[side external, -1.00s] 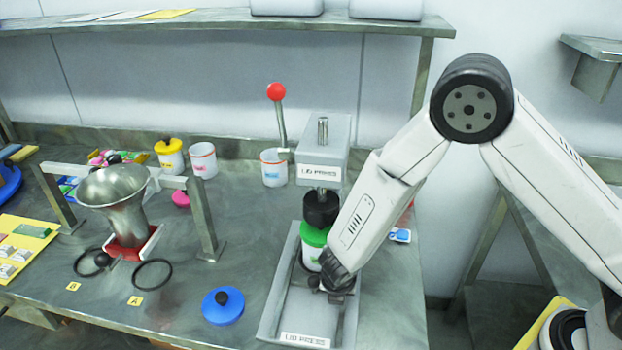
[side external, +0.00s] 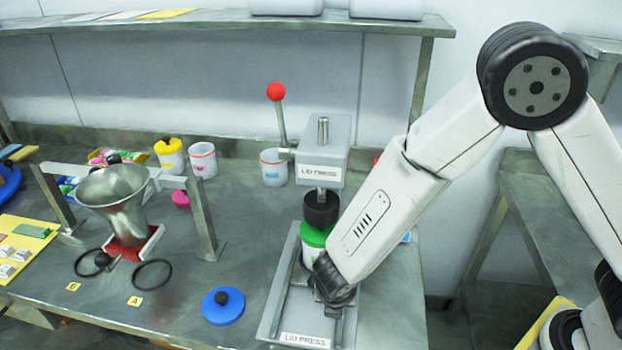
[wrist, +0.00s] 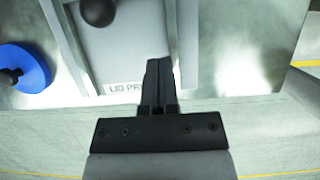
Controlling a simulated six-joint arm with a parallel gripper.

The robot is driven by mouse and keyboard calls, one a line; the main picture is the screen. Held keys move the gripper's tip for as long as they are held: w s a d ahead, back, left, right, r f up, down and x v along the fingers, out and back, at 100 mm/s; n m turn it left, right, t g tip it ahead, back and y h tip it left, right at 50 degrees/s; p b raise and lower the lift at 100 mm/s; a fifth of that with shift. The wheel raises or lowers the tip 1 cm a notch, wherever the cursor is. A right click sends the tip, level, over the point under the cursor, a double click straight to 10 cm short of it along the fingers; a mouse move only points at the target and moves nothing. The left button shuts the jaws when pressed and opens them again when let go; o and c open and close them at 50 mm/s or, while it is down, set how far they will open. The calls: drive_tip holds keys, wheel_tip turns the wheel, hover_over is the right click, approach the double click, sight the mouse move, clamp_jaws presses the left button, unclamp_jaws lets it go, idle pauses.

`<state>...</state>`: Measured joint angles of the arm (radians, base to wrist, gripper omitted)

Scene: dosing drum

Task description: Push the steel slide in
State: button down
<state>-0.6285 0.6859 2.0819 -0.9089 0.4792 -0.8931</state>
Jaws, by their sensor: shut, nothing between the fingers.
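The grey steel bed (side external: 268,325) of the lid press runs toward the table's front edge, between two raised rails. A flat grey steel plate (wrist: 125,50) lies between the rails in the wrist view, with a black knob (wrist: 97,12) over it. I cannot tell whether this plate is the slide. My gripper (side external: 328,300) is low over the front of the bed. In the wrist view my gripper (wrist: 158,68) is shut and empty, right of the knob and apart from it in the picture. A white cup with a green lid (side external: 316,237) stands under the black press head (side external: 321,208), partly hidden by my arm.
The press body (side external: 322,160) has a red-balled lever (side external: 276,92). A blue lid (side external: 223,306) lies left of the bed.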

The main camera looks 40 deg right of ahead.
drive_tip(key=shift+v, duration=2.3)
drive_tip(key=shift+d+r, duration=0.1)
drive_tip(key=shift+d, duration=0.05)
drive_tip(key=s+d+r+m+y, duration=0.1)
drive_tip(key=s+d+r+m, duration=0.1)
drive_tip(key=d+m, duration=0.7)
drive_tip(key=s+d+r+m+y, duration=0.2)
drive_tip(key=d+r+m, duration=0.3)
drive_tip(key=m, duration=1.3)
drive_tip(key=s+d, duration=0.1)
drive_tip(key=d, duration=0.3)
drive_tip(key=shift+s+d+r+g, duration=0.25)
drive_tip(key=shift+s+r+g, duration=0.05)
